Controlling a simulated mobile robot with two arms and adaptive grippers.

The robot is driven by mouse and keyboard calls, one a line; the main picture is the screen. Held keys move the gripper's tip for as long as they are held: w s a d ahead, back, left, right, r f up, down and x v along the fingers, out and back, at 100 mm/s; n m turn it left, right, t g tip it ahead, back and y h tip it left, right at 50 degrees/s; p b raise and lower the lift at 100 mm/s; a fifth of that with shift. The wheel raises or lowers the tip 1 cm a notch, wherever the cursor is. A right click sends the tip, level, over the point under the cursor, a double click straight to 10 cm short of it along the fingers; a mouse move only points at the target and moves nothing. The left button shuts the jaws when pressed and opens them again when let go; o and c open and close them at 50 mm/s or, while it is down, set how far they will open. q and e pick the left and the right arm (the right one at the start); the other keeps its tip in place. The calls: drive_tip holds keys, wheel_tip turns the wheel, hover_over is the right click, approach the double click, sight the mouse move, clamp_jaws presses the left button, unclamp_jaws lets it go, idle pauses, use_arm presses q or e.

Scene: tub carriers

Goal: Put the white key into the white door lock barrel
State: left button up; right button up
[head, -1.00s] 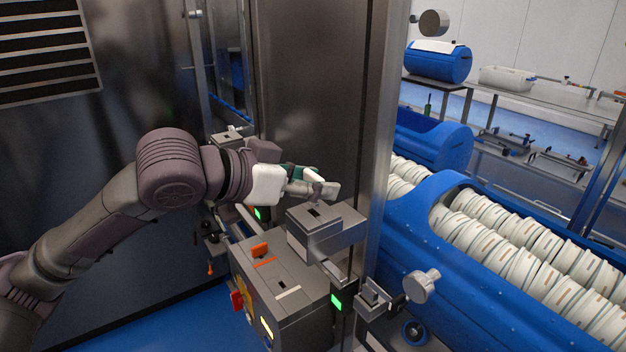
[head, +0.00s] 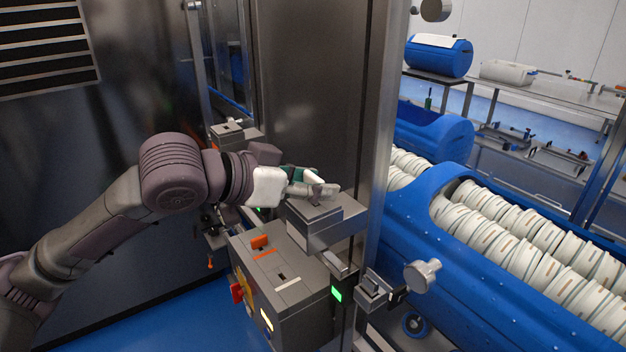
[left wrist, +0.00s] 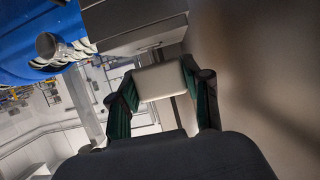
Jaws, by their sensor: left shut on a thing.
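My left gripper (head: 302,180) is shut on the white key (head: 326,189), whose pale flat head also shows between the fingers in the left wrist view (left wrist: 160,81). The white door lock barrel seems to be the grey block (head: 345,215) on the door post, with a pale front face and a slot in its top. The key is right over the block's top, its lower end at or very near the slot. I cannot tell whether the tip is inside the slot. My right gripper is not in view.
Below stands a grey box (head: 310,312) with an orange key (head: 260,241), a white-striped slot, a red knob (head: 237,292) and lit indicators. A steel post (head: 378,130) rises just behind the block. A blue tub (head: 480,270) full of white discs lies to the right.

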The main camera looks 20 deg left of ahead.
use_arm(q)
drive_tip(key=shift+f, duration=0.55)
drive_tip(key=o, duration=1.3)
drive_tip(key=v, duration=1.2)
